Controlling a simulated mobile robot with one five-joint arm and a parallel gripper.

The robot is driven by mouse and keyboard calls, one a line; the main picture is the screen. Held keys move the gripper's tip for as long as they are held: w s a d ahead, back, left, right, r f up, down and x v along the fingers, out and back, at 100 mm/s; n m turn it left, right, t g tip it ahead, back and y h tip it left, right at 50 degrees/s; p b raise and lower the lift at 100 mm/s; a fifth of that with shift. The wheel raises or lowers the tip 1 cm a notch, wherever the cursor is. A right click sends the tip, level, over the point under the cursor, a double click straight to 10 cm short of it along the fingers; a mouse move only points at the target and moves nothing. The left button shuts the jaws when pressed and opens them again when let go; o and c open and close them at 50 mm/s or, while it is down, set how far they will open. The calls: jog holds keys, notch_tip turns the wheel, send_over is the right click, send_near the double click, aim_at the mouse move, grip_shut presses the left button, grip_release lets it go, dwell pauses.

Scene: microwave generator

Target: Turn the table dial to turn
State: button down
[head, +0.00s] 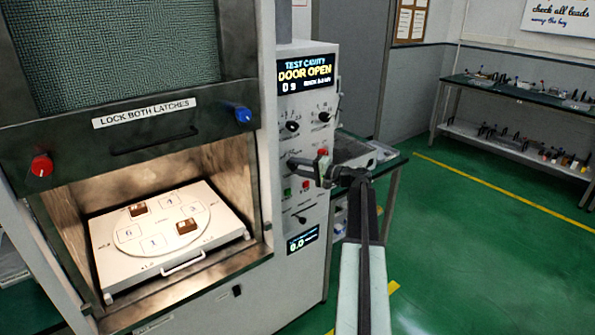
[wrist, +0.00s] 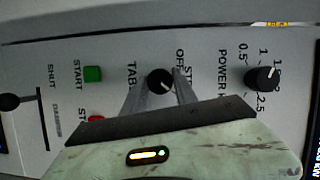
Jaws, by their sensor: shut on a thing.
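The table dial (wrist: 160,81) is a black round knob on the grey control panel, its label beginning "TAB", with "OFF" and a partly hidden "ST" beside it. My gripper (wrist: 161,88) has a finger on either side of the knob and is shut on it. The view is turned sideways, and the knob's exact pointing is hard to read. In the head view my gripper (head: 308,170) is against the panel's middle and hides the dial there. The turntable (head: 162,223) in the open cavity is a white numbered disc carrying two brown blocks.
The power dial (wrist: 262,77), green start button (wrist: 92,74) and a red button (wrist: 95,118) flank the table dial. The display (head: 305,73) reads "DOOR OPEN". The raised door (head: 130,120) has red and blue latches. Green floor (head: 470,250) is clear at right.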

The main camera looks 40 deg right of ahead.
dwell(0.6)
jog(key=c, duration=1)
grip_release()
jog(key=shift+o, duration=0.2)
jog(key=v, duration=0.7)
jog(key=shift+s+d, duration=0.2)
jog(key=shift+s, duration=0.15)
jog(key=shift+f, duration=0.1)
